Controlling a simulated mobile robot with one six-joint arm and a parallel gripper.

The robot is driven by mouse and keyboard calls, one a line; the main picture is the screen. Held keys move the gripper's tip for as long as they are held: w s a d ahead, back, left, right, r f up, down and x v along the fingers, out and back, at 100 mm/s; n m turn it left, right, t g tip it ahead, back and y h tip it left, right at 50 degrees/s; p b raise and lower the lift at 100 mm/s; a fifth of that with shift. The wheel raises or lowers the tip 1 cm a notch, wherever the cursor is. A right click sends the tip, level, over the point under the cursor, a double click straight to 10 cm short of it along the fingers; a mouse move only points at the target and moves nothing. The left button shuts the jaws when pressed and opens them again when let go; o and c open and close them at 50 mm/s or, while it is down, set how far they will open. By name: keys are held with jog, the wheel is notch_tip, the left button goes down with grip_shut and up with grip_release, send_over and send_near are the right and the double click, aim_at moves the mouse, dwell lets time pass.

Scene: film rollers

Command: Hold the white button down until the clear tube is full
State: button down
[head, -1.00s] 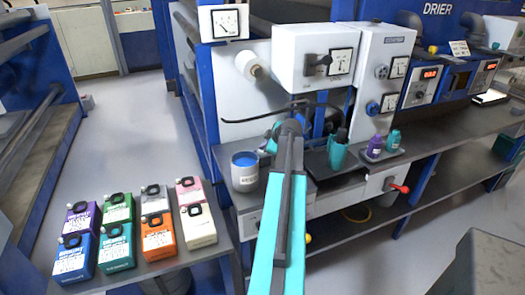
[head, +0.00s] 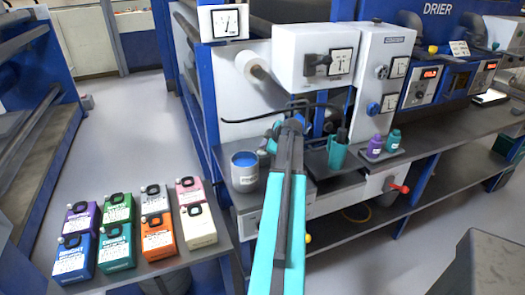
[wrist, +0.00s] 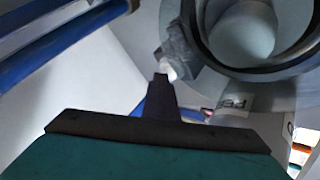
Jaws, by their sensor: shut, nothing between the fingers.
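My gripper (head: 292,124) reaches forward over the machine's bench in the head view, seen from behind. In the wrist view its narrow dark fingers (wrist: 162,88) are shut and empty. Their tip is at a small pale, bright spot (wrist: 169,72) beside a grey bracket. This may be the white button, but I cannot tell surely, nor whether it is pressed. I cannot pick out the clear tube or its level in either view; my arm hides part of the machine front.
A cup of blue liquid (head: 245,170) stands left of my arm. A teal holder (head: 337,150) and a small tray with purple (head: 375,146) and teal bottles are to the right. Several coloured canisters cover the left table (head: 205,254). A round-rimmed vessel (wrist: 280,66) fills the wrist view's upper right.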

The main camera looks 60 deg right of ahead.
jog(key=shift+r, duration=0.7)
jog(key=shift+r, duration=0.15)
jog(key=shift+r+p, duration=0.55)
jog(key=shift+r, duration=1.85)
jog(key=shift+r, duration=0.1)
